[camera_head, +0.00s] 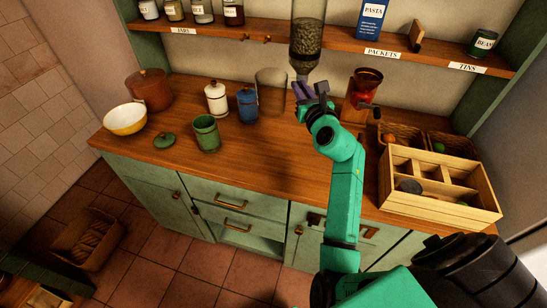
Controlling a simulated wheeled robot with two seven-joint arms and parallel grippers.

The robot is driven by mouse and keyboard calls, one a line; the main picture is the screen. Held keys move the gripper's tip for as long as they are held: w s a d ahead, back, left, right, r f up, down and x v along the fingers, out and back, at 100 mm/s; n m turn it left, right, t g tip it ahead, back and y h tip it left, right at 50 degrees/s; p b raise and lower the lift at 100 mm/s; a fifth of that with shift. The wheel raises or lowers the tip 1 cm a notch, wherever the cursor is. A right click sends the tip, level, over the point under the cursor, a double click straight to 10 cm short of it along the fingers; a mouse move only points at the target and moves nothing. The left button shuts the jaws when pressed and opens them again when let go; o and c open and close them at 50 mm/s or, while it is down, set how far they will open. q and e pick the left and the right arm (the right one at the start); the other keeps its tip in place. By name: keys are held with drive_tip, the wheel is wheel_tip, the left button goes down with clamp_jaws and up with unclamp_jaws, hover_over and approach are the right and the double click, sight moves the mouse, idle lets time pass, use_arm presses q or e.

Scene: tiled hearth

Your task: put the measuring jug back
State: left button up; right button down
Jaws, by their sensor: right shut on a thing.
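A clear, see-through vessel, which looks like the measuring jug (271,90), stands upright at the back of the wooden counter, or just above it; I cannot tell which. My right gripper (303,91) is at its right side, shut, with its fingers below the spout of a grain-filled dispenser (307,42). The grip itself is too small and partly hidden, but the jug is the closest thing to the fingers. My left gripper is out of view.
A blue canister (247,105), white canister (216,98) and green canister (206,134) stand left of the jug. A red grinder (365,88) stands close right of my gripper. A wooden divided crate (440,205) is at right. The counter's front middle is clear.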

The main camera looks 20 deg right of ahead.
wheel_tip(320, 180, down, 20)
drive_tip(key=b, duration=0.8)
drive_tip(key=shift+d, duration=0.1)
drive_tip(key=shift+f, duration=0.1)
drive_tip(key=c, duration=0.9)
unclamp_jaws()
